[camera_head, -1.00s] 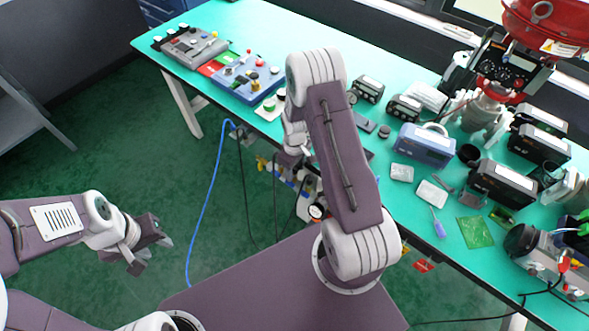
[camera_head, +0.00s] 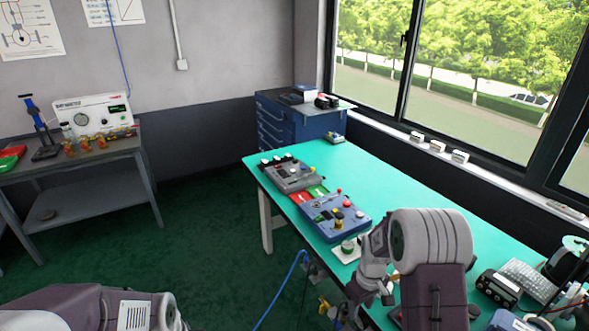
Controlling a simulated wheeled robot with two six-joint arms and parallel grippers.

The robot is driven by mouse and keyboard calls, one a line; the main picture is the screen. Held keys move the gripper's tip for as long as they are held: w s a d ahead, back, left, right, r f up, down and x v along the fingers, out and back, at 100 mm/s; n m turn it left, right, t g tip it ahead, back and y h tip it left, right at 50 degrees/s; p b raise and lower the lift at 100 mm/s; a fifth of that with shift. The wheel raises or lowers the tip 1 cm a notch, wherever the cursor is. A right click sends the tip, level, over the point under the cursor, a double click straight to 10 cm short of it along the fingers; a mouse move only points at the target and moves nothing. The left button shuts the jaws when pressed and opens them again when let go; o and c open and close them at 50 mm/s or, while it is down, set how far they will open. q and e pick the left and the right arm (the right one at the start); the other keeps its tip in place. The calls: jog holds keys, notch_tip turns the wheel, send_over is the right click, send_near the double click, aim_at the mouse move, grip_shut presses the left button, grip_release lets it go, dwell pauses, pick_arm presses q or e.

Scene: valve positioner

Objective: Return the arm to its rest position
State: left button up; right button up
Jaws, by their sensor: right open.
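My right arm rises from the bottom edge at the right and bends over at a large grey joint. My right gripper (camera_head: 368,292) hangs left of that joint, by the near edge of the green-topped table (camera_head: 405,200). It is open, with nothing seen between its fingers, and part of its wrist is behind the arm. My left arm shows only as a purple and grey link at the bottom left. Its gripper is outside the view.
A blue control box (camera_head: 335,217) and a grey control box (camera_head: 290,175) sit on the table's far-left part. A black-and-grey device (camera_head: 498,288) is right of my arm. A blue drawer cabinet (camera_head: 290,125) stands behind. The table's middle is clear.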

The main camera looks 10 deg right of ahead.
jog(key=s+a+r+t, duration=0.2)
jog(key=s+a+r, duration=0.4)
jog(key=r, duration=0.3)
jog(key=s+a+f+m+g, duration=0.1)
jog(key=s+m, duration=0.4)
jog(key=s, duration=0.2)
jog(key=shift+s+f, duration=0.2)
jog(key=shift+s, duration=0.05)
